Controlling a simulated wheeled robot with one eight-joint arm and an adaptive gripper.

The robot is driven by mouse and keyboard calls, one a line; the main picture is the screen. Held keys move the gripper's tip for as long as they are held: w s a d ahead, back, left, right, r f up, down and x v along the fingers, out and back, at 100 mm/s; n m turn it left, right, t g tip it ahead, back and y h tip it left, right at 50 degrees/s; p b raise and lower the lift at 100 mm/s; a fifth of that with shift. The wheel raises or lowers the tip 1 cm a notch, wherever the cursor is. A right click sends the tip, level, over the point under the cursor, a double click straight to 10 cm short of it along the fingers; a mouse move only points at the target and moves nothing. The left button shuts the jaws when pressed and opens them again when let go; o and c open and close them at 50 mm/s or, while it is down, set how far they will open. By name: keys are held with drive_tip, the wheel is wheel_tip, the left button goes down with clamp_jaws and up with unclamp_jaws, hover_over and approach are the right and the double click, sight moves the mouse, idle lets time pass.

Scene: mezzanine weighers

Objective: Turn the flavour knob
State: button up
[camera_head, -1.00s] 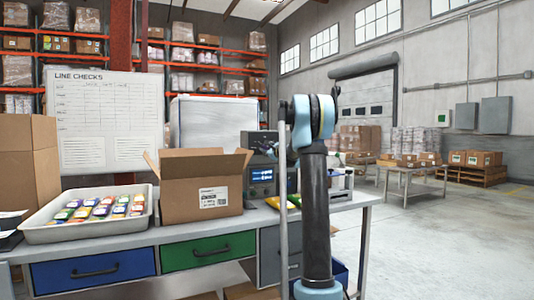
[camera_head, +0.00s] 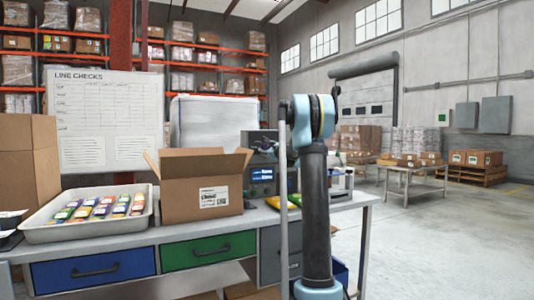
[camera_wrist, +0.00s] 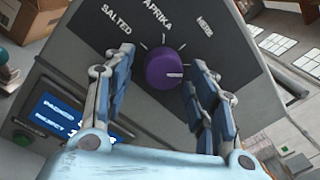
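In the wrist view the flavour knob (camera_wrist: 163,65) is a round purple knob on a dark grey panel (camera_wrist: 236,42). A short white mark on it points right in the picture. White tick marks and the words SALTED, PAPRIKA and HERBS fan out above it. My gripper (camera_wrist: 160,68) is open, with one blue-padded finger on each side of the knob; a gap shows on the left, and contact on the right cannot be told. In the head view the machine (camera_head: 262,178) stands behind the open box, and my arm hides much of the gripper area.
A lit blue display (camera_wrist: 68,118) and a green button (camera_wrist: 22,138) sit left of the knob. On the bench are an open cardboard box (camera_head: 195,198) and a tray (camera_head: 45,233) of colourful packets. Open floor (camera_head: 450,245) lies to the right.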

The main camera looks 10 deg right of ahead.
drive_tip(key=shift+s, duration=0.15)
drive_tip(key=v, duration=1.1)
drive_tip(key=shift+s+d, duration=0.2)
drive_tip(key=shift+s, duration=0.1)
drive_tip(key=shift+f, duration=0.1)
